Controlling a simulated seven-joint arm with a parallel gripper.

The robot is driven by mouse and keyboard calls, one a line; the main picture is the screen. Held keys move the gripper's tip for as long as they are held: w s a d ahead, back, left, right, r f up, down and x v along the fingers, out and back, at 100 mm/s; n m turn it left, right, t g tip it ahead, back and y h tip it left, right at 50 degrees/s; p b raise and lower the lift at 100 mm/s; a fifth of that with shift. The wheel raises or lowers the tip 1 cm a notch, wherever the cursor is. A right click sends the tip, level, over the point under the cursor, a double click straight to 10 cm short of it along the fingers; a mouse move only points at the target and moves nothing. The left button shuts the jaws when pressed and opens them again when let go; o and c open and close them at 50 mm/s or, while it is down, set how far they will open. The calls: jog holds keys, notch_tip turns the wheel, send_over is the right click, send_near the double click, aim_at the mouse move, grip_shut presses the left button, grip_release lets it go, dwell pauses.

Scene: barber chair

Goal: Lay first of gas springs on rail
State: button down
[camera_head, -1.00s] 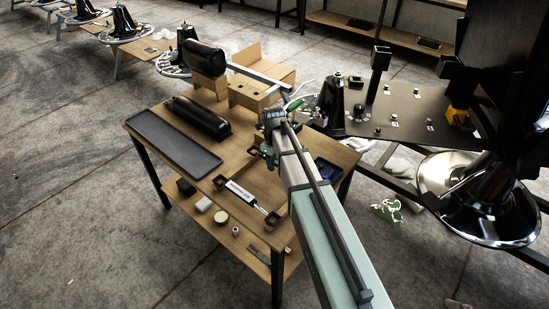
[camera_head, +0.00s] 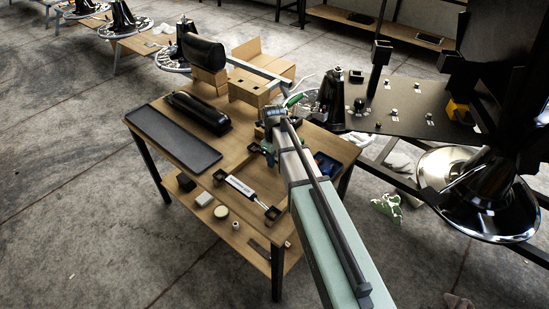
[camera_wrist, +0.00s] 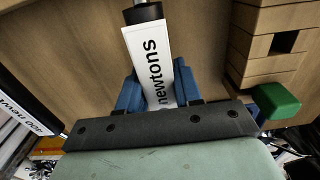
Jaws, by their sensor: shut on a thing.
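My gripper (camera_wrist: 157,92) has its blue fingers shut on a gas spring (camera_wrist: 152,62), seen close in the wrist view. The spring has a white label reading "newtons", a black collar and a metal rod leading out at the top edge. Bare wood lies behind it; its height above that is unclear. Another labelled gas spring (camera_head: 242,188) lies between two black cradles (camera_head: 272,213) on the table's near side. A similar label (camera_wrist: 25,112) shows at the wrist view's left edge. In the head view my arm largely hides my gripper and its load. I cannot pick out the rail with certainty.
A dark board (camera_head: 410,105) with small fittings stands to the right. Small parts lie on the lower shelf.

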jog(key=shift+f, duration=0.15)
jog(key=c, duration=0.7)
grip_release()
notch_tip(320, 180, up, 14)
jog(key=shift+f, duration=0.1)
dwell(0.5)
